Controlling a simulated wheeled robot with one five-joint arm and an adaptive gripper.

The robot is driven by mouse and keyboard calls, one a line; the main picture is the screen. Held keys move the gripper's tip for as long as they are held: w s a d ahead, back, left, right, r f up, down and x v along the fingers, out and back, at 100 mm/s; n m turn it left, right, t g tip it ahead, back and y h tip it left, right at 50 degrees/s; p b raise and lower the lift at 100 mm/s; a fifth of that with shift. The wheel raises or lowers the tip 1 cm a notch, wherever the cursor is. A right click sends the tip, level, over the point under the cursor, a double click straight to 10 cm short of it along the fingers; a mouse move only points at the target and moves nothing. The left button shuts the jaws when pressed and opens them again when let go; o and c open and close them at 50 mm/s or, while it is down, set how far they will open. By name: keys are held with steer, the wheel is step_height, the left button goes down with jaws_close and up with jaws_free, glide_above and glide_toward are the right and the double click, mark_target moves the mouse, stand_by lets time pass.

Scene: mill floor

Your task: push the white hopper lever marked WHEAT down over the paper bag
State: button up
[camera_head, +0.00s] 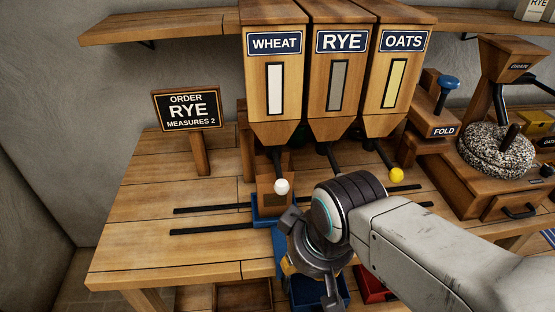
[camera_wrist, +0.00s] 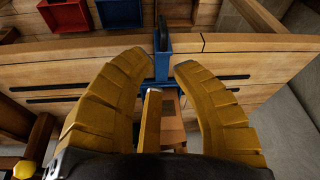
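The WHEAT hopper (camera_head: 274,75) is the left one of three wooden hoppers. Its lever ends in a white knob (camera_head: 282,187) on a dark rod, low in front of the hopper. A brown box-like thing, perhaps the paper bag (camera_head: 268,198), stands behind and below the knob on a blue base (camera_head: 265,222); its top is partly hidden. My gripper (camera_head: 318,290) hangs near the table's front edge, in front and to the right of the white knob, apart from it. In the wrist view its yellow fingers (camera_wrist: 160,66) are spread with nothing gripped. The white knob does not show there.
The RYE hopper (camera_head: 340,80) and OATS hopper (camera_head: 400,70) stand to the right; a yellow knob (camera_head: 396,174) is on the OATS lever. My arm hides the RYE lever's end. An order sign (camera_head: 187,109) reads RYE, measures 2.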

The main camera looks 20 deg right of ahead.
jaws_close()
steer(key=shift+c, duration=1.9)
jaws_free()
